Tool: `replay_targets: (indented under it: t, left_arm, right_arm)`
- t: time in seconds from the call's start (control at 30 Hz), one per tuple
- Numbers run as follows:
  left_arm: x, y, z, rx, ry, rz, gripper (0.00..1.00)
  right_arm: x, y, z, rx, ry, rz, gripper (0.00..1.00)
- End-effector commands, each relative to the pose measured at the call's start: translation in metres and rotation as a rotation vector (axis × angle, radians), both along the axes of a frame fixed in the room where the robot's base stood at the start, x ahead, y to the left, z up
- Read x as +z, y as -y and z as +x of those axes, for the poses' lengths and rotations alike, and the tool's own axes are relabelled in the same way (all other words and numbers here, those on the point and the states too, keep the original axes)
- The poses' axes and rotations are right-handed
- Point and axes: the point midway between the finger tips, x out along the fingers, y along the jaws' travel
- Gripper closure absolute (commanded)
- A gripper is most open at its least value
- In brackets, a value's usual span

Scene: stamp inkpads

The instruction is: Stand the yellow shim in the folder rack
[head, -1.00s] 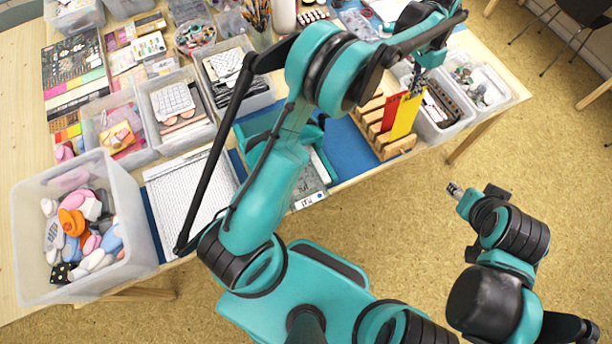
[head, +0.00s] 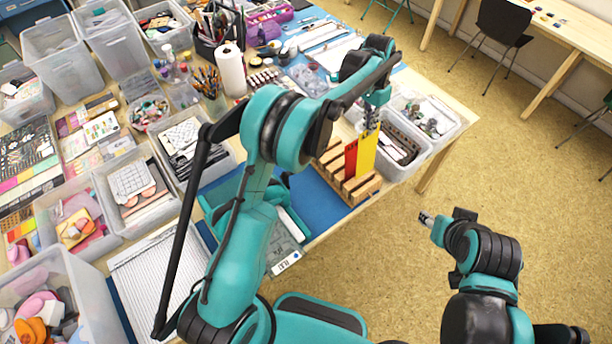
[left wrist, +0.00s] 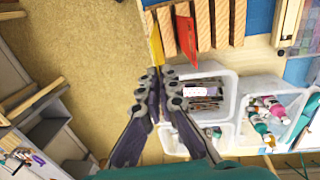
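The yellow shim (head: 367,153) stands upright at the right end of the wooden folder rack (head: 360,193), its lower edge at the slots; I cannot tell whether it is fully seated. It also shows in the left wrist view (left wrist: 156,46). A red shim (head: 351,159) stands in the rack just left of it, and is seen in the wrist view too (left wrist: 186,36). My left gripper (head: 371,122) is above the yellow shim, its fingertips (left wrist: 160,72) closed together on the shim's top edge. My right gripper (head: 427,218) hangs over the floor, away from the rack; its fingers are too small to read.
The rack stands on a blue mat (head: 325,207) near the table edge. A clear bin of dark items (head: 398,148) stands close to its right, with another bin (head: 430,115) beyond. Several bins crowd the left. Open floor lies to the right.

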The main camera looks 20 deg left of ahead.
Motion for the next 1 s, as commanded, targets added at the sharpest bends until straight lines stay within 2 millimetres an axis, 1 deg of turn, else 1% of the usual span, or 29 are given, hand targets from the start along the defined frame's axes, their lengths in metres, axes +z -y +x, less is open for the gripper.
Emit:
replay_targets:
  t: [0.27,0.8,1.0]
  left_arm:
    - [-0.021,0.002,-0.001,0.000,-0.001,-0.001,1.00]
    - [-0.077,0.009,-0.006,0.000,-0.003,-0.005,1.00]
    - [-0.094,0.011,-0.007,-0.001,-0.003,-0.006,1.00]
  right_arm:
    - [-0.015,0.000,0.000,0.000,0.000,0.000,0.55]
    - [-0.054,0.000,0.000,0.000,0.000,0.000,0.55]
    - [-0.065,0.000,0.000,0.000,0.000,0.000,0.55]
